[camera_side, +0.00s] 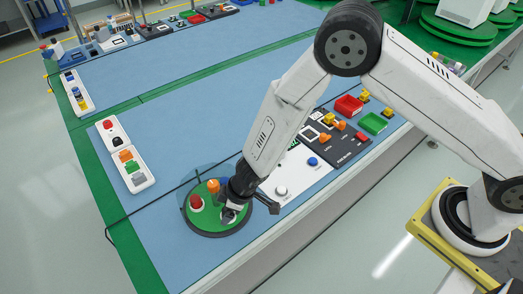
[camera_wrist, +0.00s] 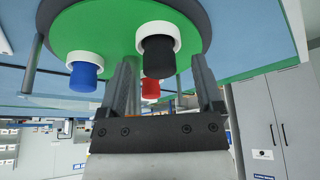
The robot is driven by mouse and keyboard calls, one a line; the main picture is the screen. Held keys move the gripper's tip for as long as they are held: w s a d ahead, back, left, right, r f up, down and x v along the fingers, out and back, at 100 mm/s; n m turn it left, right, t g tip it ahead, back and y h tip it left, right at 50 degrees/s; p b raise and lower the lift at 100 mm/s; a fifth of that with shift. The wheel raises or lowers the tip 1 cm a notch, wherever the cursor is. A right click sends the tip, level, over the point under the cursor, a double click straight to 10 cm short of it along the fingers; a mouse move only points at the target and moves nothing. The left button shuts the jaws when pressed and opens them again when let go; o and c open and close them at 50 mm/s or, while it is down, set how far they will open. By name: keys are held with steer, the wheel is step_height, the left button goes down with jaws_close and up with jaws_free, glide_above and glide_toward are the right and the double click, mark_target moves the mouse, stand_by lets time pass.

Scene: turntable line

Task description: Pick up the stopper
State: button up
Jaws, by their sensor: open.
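A round green turntable (camera_side: 208,221) with a dark rim stands on the blue table, and several coloured stoppers in white collars sit on it. A red stopper (camera_side: 196,202) and an orange stopper (camera_side: 213,186) show in the side view. In the wrist view a black stopper (camera_wrist: 158,58) lies between the fingers of my gripper (camera_wrist: 165,75), with a gap on each side. A blue stopper (camera_wrist: 83,75) is left of the fingers and the red one (camera_wrist: 150,88) is behind. My gripper (camera_side: 238,207) is open, low over the turntable's right side, partly hiding it in the side view.
A white panel (camera_side: 297,172) with round buttons and a dark panel (camera_side: 340,147) with coloured blocks lie right of the turntable, behind my arm. White button strips (camera_side: 128,168) lie at left. The blue table between is clear.

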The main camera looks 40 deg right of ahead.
jaws_close()
steer(key=shift+r, duration=0.2)
stand_by(0.4)
step_height(320, 180, up, 10)
steer(key=shift+f, duration=0.25)
stand_by(1.3)
steer(key=shift+w+d, duration=0.1)
stand_by(0.6)
steer(key=w+d+f+m+h, duration=0.1)
steer(key=w+d+m, duration=0.2)
steer(key=d, duration=0.5)
steer(key=w+d+f+m+t+h, duration=0.1)
steer(key=w+d+m, duration=0.2)
steer(key=d, duration=0.6)
steer(key=w, duration=0.2)
steer(key=shift+w, duration=0.4)
